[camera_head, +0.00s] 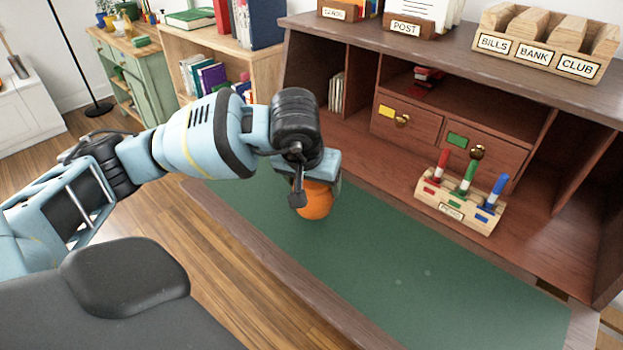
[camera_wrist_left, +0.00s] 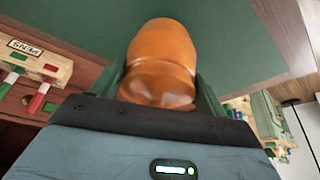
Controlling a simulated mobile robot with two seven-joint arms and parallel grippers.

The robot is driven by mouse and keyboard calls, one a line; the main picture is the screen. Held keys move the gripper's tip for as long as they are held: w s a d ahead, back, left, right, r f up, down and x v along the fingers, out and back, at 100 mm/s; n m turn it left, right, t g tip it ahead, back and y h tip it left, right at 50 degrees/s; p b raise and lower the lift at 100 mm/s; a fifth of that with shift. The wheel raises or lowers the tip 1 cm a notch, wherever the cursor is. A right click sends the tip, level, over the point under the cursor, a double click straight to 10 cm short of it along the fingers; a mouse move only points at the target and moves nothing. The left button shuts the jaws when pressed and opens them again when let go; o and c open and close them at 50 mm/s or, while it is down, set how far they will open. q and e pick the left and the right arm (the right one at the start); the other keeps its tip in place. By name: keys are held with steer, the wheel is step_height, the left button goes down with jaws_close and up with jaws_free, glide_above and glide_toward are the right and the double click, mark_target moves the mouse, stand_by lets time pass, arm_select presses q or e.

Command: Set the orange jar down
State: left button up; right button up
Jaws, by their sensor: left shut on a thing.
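The orange jar (camera_head: 315,201) is held in my left gripper (camera_head: 318,182), over the left part of the green desk mat (camera_head: 400,265). In the head view the gripper and wrist hide the jar's upper part. In the left wrist view the jar (camera_wrist_left: 161,62) sits between the two fingers of the left gripper (camera_wrist_left: 160,85), which are shut on it. The green mat (camera_wrist_left: 225,30) fills the view behind the jar. I cannot tell whether the jar's base touches the mat. My right gripper is not in view.
Behind are two small drawers (camera_head: 405,125) and open cubbies. Letter boxes (camera_head: 545,45) stand on the upper shelf. The mat's middle and right are clear.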

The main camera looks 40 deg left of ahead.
arm_select(q)
steer(key=shift+w+a+f, duration=2)
steer(key=shift+w+a, duration=0.05)
steer(key=shift+w, duration=0.05)
steer(key=shift+f, duration=0.1)
steer(key=o, duration=1.2)
steer(key=p+v, duration=0.1)
steer(key=v, duration=1.1)
steer(key=shift+s, duration=0.1)
